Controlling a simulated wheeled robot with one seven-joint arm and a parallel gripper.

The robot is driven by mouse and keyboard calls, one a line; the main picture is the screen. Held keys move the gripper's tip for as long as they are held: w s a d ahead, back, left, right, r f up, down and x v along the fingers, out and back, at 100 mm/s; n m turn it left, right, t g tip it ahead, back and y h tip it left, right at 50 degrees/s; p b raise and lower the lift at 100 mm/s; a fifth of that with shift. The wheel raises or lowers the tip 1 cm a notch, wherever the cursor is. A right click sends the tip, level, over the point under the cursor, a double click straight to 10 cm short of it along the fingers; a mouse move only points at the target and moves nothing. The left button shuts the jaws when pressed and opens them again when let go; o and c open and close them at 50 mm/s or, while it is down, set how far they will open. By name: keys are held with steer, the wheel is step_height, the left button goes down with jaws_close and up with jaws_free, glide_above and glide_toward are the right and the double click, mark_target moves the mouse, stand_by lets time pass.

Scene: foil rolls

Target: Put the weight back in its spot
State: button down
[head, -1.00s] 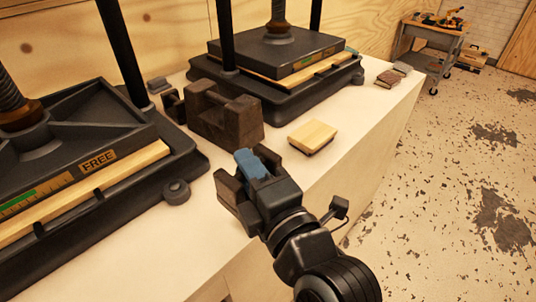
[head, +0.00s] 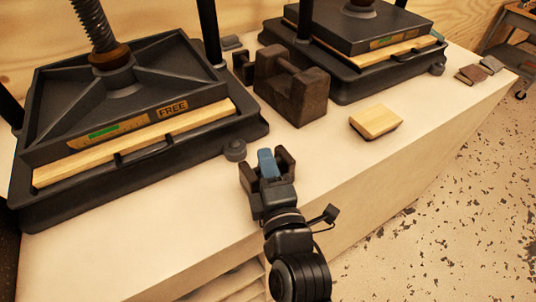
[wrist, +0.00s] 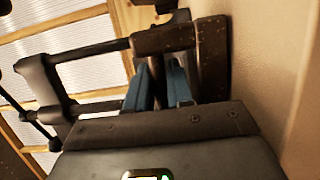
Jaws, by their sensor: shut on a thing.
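My gripper (head: 267,163) is shut on a dark brown weight (head: 286,160). Its blue fingertips sit between the weight's two upright ends, and the bar they grip is mostly hidden. The wrist view shows the blue fingers (wrist: 160,88) close together with the brown weight (wrist: 213,62) around them. The held weight is near the bench's front edge, right of the left press; its height above the bench is hard to tell. A larger brown weight (head: 308,100) with a handle bar stands on the bench behind it. A smaller dark weight (head: 242,68) stands left of that one.
The left press (head: 150,185), marked FREE, and the right press (head: 350,78) stand on the pale bench (head: 180,235). A wooden block (head: 376,120) lies right of the large weight. Small blocks (head: 472,76) lie at the far right. Bare bench surrounds the wooden block.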

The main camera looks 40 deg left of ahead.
stand_by(0.4)
steer(key=c, duration=1)
jaws_free()
steer(key=shift+f, duration=0.2)
steer(key=shift+r, duration=0.15)
steer(key=b+v, duration=0.3)
steer(key=v, duration=0.9)
steer(key=shift+d, duration=0.15)
